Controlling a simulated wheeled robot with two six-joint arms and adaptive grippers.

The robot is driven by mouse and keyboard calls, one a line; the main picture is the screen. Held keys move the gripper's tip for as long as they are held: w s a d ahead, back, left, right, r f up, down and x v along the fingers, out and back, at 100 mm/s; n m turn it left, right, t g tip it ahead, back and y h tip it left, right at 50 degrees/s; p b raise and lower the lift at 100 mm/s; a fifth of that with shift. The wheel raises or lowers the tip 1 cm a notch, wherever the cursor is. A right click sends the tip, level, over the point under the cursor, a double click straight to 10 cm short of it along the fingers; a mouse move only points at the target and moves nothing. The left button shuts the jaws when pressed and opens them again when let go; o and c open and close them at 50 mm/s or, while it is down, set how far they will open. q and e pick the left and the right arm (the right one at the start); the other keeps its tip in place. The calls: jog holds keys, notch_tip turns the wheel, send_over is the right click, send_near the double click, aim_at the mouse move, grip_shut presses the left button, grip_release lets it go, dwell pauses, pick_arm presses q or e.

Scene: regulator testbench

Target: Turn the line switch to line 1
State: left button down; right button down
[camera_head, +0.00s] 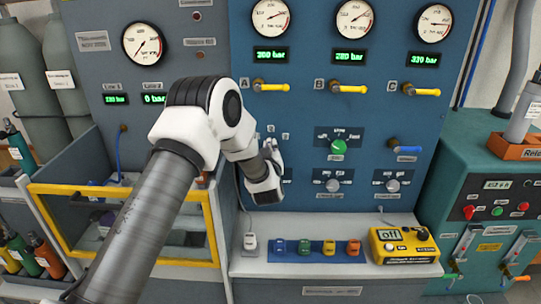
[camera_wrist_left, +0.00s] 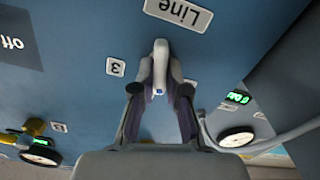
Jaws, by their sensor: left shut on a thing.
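The line switch shows in the left wrist view as a pale grey handle (camera_wrist_left: 160,66) on the blue panel. My left gripper (camera_wrist_left: 161,85) is shut on this handle, with one finger on each side. A "Line" label (camera_wrist_left: 179,13) lies just beyond the handle tip, and a tag that seems to read 3 (camera_wrist_left: 115,67) is beside it. That view is upside down. In the head view my left gripper (camera_head: 271,158) is against the panel, left of the green knob (camera_head: 338,147). The switch is mostly hidden there behind my gripper. My right gripper is not in view.
Yellow valve levers (camera_head: 350,89) sit above, under the round gauges (camera_head: 355,21). Grey knobs (camera_head: 333,185) are to the right of my gripper. A shelf below holds coloured blocks (camera_head: 303,247) and a yellow meter (camera_head: 404,245). A yellow-framed box (camera_head: 210,228) stands at the left.

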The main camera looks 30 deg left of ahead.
pick_arm(q)
jog(key=shift+s+a+f+n+b, duration=0.1)
jog(key=shift+n+b, duration=2.1)
jog(key=shift+b, duration=0.65)
jog(key=shift+a+f+n+b, duration=0.1)
jog(key=shift+n+b, duration=2.1)
jog(key=shift+b, duration=0.6)
jog(key=c, duration=1.2)
grip_release()
jog(key=shift+d, duration=0.1)
jog(key=v, duration=1.2)
